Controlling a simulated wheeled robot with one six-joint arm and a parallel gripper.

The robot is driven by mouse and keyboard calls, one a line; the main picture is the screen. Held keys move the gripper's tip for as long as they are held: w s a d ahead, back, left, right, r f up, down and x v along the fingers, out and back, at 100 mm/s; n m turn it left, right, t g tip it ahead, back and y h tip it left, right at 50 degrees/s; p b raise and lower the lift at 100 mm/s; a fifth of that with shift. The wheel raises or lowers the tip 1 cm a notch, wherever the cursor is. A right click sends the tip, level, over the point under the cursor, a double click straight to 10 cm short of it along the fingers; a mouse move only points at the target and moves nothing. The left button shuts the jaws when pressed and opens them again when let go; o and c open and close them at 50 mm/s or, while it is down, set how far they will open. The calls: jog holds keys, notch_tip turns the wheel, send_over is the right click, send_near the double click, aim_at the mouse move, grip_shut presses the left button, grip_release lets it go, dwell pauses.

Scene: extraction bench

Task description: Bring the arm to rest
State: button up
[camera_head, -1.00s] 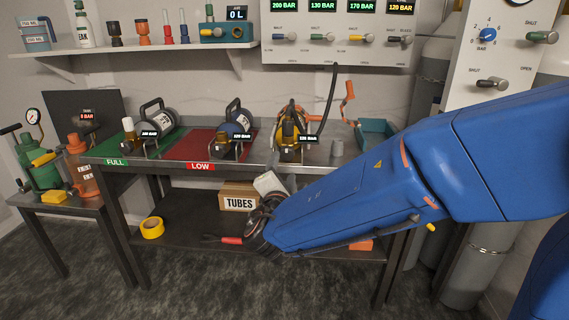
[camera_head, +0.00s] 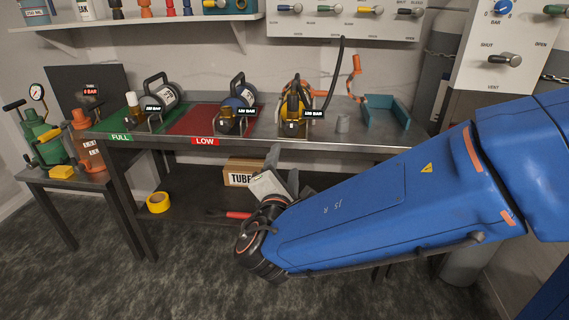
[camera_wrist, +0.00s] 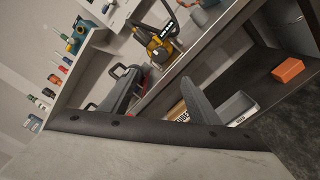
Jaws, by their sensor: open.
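My blue arm (camera_head: 370,205) reaches in from the right, in front of the bench. My gripper (camera_head: 284,160) points up from the dark wrist, just below the bench's front edge and in front of the lower shelf. Its two dark fingers are apart with nothing seen between them. In the wrist view my gripper (camera_wrist: 158,80) also shows its fingers spread, with bench items behind the gap. A pale grey surface fills the bottom of that view.
The steel bench (camera_head: 365,147) carries a green mat (camera_head: 107,126), a red mat (camera_head: 190,122), several cylinders and a teal tray (camera_head: 385,112). Below are a TUBES box (camera_head: 240,179) and yellow tape (camera_head: 157,202). A hand pump (camera_head: 40,135) stands left. Floor at front left is clear.

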jog(key=s+d+f+m+g+h, duration=0.1)
jog(key=d+f+m+g+h, duration=0.15)
jog(key=d, duration=0.65)
jog(key=d+f+m+g+h, duration=0.1)
jog(key=d+m+g+h, duration=0.2)
jog(key=d, duration=0.6)
jog(key=s+d+f+m+g+h, duration=0.1)
jog(key=d+m+g+h, duration=0.15)
jog(key=d+m, duration=0.45)
jog(key=s+d+f+m+g+y, duration=0.3)
jog(key=s+d+f+m+g, duration=0.15)
jog(key=s+d, duration=0.6)
jog(key=s+a+m+y, duration=0.2)
jog(key=s+m+y, duration=0.3)
jog(key=s+m, duration=0.2)
jog(key=shift+s+f+g+y, duration=0.2)
jog(key=shift+s+g+y, duration=0.1)
jog(key=shift+s+g, duration=0.05)
